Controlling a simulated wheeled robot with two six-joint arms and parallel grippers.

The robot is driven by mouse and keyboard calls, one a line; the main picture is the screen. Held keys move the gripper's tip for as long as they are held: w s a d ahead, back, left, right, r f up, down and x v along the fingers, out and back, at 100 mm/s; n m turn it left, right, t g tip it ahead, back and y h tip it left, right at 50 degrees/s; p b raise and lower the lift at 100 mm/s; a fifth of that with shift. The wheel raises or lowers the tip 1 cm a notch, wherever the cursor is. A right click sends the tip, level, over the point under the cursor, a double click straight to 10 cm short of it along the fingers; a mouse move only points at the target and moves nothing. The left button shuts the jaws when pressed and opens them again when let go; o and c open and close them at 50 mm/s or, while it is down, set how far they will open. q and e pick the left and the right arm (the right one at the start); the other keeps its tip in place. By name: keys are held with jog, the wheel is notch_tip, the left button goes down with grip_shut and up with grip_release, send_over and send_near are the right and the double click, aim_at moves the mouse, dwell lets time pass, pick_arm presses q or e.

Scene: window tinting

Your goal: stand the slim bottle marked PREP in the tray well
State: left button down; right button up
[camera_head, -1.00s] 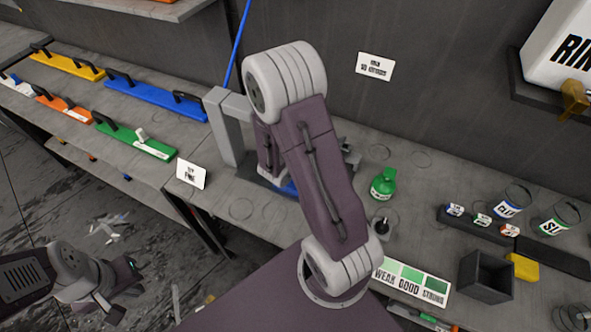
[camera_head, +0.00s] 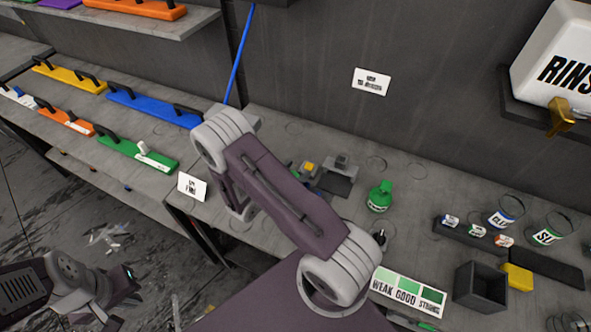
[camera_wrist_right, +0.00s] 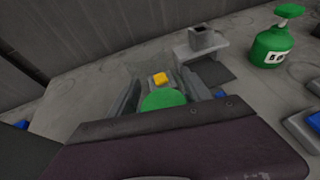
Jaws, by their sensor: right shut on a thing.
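My right gripper (camera_wrist_right: 160,95) is shut on a green round-topped thing (camera_wrist_right: 163,99), seen from above between the fingers in the right wrist view. Its label is hidden, so I cannot read whether it is the PREP bottle. In the head view my right arm hides most of this gripper. A grey block with a dark square opening (camera_wrist_right: 201,38) stands just beyond it, with a dark flat pad beside it; it also shows in the head view (camera_head: 342,161). I cannot tell whether this is the tray well. My left gripper (camera_head: 126,283) is at lower left, away from the bench.
A green spray-type bottle (camera_head: 379,196) stands right of the grey block. A dark open box (camera_head: 481,287), a yellow sponge-like piece (camera_head: 517,277) and labelled cups (camera_head: 501,218) stand at right. Coloured long-handled bars lie at left.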

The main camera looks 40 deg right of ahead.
jog(key=shift+s+f, duration=0.1)
jog(key=shift+f, duration=0.05)
jog(key=o, duration=1.6)
